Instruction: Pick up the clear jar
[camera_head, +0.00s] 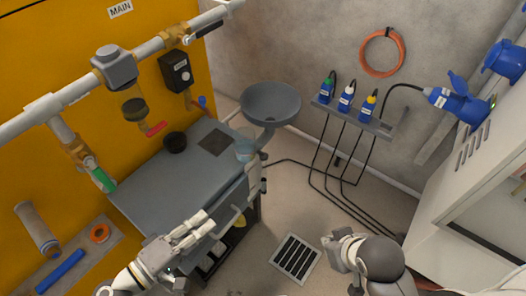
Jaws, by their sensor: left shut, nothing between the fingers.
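The clear jar (246,147) stands upright at the far right corner of the grey bench top, a see-through bluish vessel. My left gripper (205,223) is over the near edge of the bench, well short of the jar and to its lower left. It is shut and empty. My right gripper (332,243) is low at the bottom right of the view, apart from the jar; its fingers are too small and turned away to tell their state.
The grey bench (165,190) holds a dark round cup (175,142) and a dark square plate (216,142). A grey basin (270,103) is just behind the jar. A white pipe (150,47) runs above at left. A floor grate (296,257) lies between my arms.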

